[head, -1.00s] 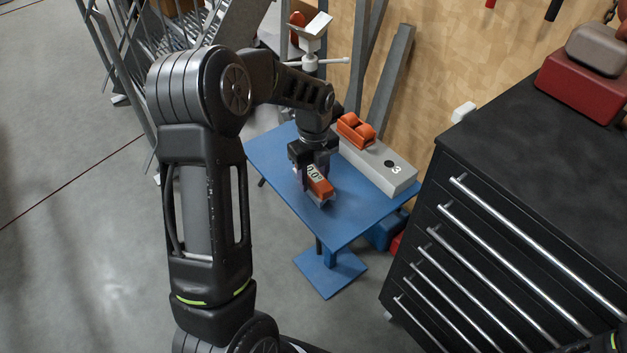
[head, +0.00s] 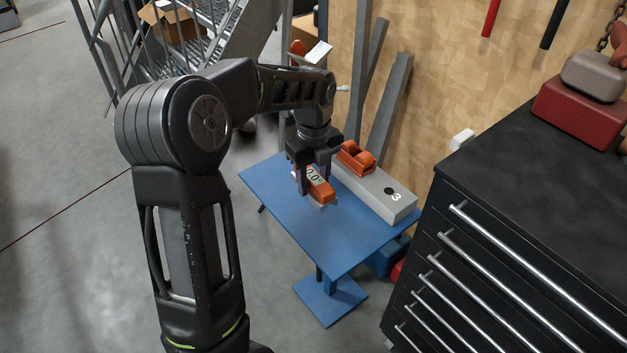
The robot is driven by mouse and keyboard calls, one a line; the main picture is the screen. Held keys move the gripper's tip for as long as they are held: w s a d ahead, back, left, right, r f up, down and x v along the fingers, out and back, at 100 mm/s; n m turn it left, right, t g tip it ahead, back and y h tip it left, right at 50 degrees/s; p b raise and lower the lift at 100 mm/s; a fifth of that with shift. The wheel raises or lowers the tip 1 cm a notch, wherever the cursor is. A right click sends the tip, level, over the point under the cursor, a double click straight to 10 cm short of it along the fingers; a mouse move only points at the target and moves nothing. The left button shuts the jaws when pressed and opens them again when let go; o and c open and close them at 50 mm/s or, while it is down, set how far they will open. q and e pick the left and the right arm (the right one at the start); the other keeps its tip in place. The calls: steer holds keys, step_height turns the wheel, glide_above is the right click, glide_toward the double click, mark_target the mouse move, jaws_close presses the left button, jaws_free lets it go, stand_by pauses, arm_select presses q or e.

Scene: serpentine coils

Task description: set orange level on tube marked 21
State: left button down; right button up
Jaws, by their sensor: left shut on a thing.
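The orange level (head: 321,191) has a pale display reading 0.0°. My left gripper (head: 315,180) is shut on it, with the fingers straddling its body. The level is at the blue table (head: 350,240), near its middle; I cannot tell whether it touches the top or hangs just above. A grey block or tube (head: 385,194) marked 3 lies along the table's back edge. No tube marked 21 can be made out. My right gripper is not in view.
An orange roller-like tool (head: 355,157) sits at the grey block's far end. A black drawer cabinet (head: 500,240) stands close on the right, with a red box (head: 580,108) on top. Metal stairs (head: 190,40) are at the back left. The table's front part is clear.

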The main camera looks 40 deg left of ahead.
arm_select(q)
steer(key=shift+w+d+r+n, duration=0.2)
steer(key=shift+w+d+n, duration=0.1)
steer(key=shift+d+n, duration=0.35)
steer(key=w+d+r+n+p, duration=0.1)
steer(key=d+r+n, duration=0.1)
steer(key=d+n, duration=0.6)
steer(key=w+d+r+n+p, duration=0.1)
steer(key=w+d+r+n, duration=0.1)
steer(key=d+n, duration=0.6)
steer(key=r+n, duration=0.1)
steer(key=n, duration=0.4)
steer(key=shift+w, duration=0.25)
